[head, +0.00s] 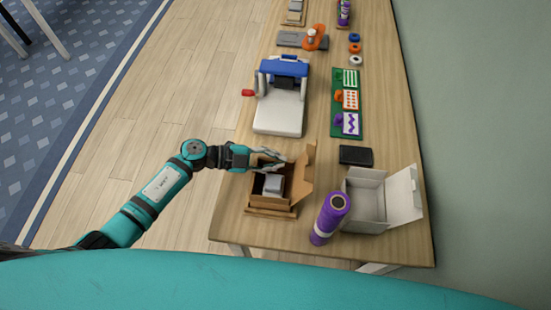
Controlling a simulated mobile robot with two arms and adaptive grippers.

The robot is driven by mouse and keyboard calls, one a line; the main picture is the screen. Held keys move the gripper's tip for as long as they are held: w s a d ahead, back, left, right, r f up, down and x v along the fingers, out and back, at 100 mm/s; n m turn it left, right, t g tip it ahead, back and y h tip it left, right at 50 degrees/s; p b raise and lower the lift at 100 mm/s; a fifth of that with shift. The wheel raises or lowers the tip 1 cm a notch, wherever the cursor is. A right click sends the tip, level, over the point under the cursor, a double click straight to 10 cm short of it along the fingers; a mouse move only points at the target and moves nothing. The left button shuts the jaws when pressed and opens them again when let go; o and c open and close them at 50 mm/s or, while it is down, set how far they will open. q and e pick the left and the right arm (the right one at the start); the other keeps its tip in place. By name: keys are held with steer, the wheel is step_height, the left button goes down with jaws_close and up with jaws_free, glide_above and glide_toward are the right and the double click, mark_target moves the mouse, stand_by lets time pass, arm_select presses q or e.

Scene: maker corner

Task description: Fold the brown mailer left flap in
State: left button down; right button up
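The brown mailer (262,202) stands open near the front end of the wooden table. A grey block (273,184) sits inside it. A tall brown flap (303,172) stands up on its right side, and another low flap lies out at its front. My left gripper (279,161) reaches in from the left over the mailer's back left part. Its fingers are close to the box's upper edge; whether they touch it, and how far they are apart, I cannot tell. The left flap is not clearly visible beside the gripper. My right gripper is not in view.
An open white box (368,207) and a purple roll (328,220) stand to the right of the mailer. A black box (356,155) lies behind them. A white and blue machine (279,112) and a green board (338,110) are farther back.

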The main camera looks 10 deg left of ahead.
arm_select(q)
steer(key=shift+s+f, duration=0.1)
steer(key=shift+f, duration=0.1)
steer(key=m+b, duration=0.1)
steer(key=f+m+t+b, duration=0.1)
steer(key=b, duration=0.1)
steer(key=shift+s+f, duration=0.1)
steer(key=shift+s, duration=0.3)
steer(key=shift+s+m+t+h+b, duration=0.1)
steer(key=shift+m+t+h+b, duration=0.25)
steer(key=shift+m+b, duration=0.3)
steer(key=c, duration=2)
jaws_free()
steer(key=o, duration=0.5)
steer(key=shift+c, duration=0.2)
